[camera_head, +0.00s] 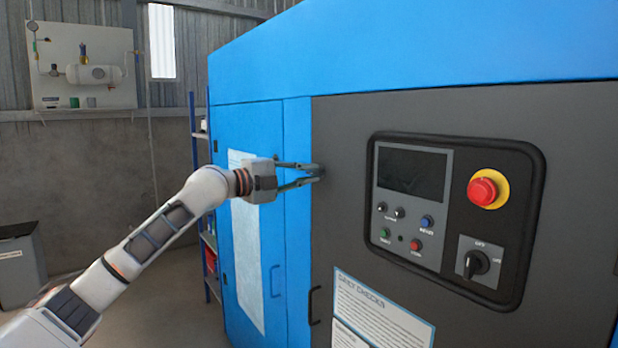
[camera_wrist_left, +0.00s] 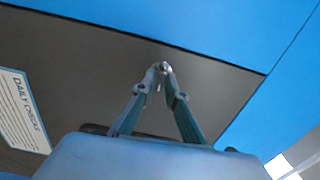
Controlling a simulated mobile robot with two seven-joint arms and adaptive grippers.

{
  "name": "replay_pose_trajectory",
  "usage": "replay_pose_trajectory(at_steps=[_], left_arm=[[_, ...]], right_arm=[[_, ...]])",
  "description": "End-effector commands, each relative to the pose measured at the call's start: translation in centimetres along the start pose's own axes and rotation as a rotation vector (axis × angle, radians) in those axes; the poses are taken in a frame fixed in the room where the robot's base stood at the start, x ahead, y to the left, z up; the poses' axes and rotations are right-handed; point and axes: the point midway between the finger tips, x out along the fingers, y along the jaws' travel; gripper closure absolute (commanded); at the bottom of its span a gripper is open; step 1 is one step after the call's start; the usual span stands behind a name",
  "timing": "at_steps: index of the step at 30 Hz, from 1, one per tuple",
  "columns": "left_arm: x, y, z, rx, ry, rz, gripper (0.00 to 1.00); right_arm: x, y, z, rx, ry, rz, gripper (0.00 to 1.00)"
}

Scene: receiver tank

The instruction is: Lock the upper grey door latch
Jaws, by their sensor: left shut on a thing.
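My left gripper (camera_head: 317,171) reaches in from the left to the upper left edge of the dark grey door (camera_head: 345,230). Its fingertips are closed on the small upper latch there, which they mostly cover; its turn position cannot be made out. In the left wrist view my left gripper (camera_wrist_left: 163,69) has its two fingertips together over a small light metal piece against the grey door (camera_wrist_left: 95,70). My right gripper is in neither view.
A black door handle (camera_head: 314,306) sits below, near the blue panel (camera_head: 297,220). To the right is a control panel (camera_head: 450,215) with a red emergency button (camera_head: 483,191) and a rotary switch (camera_head: 477,264). A daily-checks sheet (camera_head: 375,315) is lower down.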

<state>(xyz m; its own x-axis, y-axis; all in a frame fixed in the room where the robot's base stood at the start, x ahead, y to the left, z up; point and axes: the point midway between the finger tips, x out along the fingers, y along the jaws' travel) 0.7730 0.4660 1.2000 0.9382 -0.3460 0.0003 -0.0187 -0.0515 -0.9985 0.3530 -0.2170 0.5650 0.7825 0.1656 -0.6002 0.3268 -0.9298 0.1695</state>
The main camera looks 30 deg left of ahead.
Motion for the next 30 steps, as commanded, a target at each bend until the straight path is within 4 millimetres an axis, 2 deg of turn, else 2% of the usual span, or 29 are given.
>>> replay_pose_trajectory(at_steps=[12,21,22,23,30], left_arm=[[0.0,0.1,-0.1,0.071,0.002,0.002,1.0],[0.0,0.1,-0.1,0.071,0.002,0.002,1.0],[0.0,0.1,-0.1,0.07,0.002,0.002,0.8],[0.0,0.1,-0.1,0.07,0.002,0.002,0.77],[0.0,0.1,-0.1,0.07,0.001,0.001,0.77]], right_arm=[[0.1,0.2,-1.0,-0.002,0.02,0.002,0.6],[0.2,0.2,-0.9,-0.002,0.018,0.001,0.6],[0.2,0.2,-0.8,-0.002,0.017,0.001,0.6],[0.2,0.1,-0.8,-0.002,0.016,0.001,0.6],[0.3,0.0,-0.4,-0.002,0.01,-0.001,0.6]])
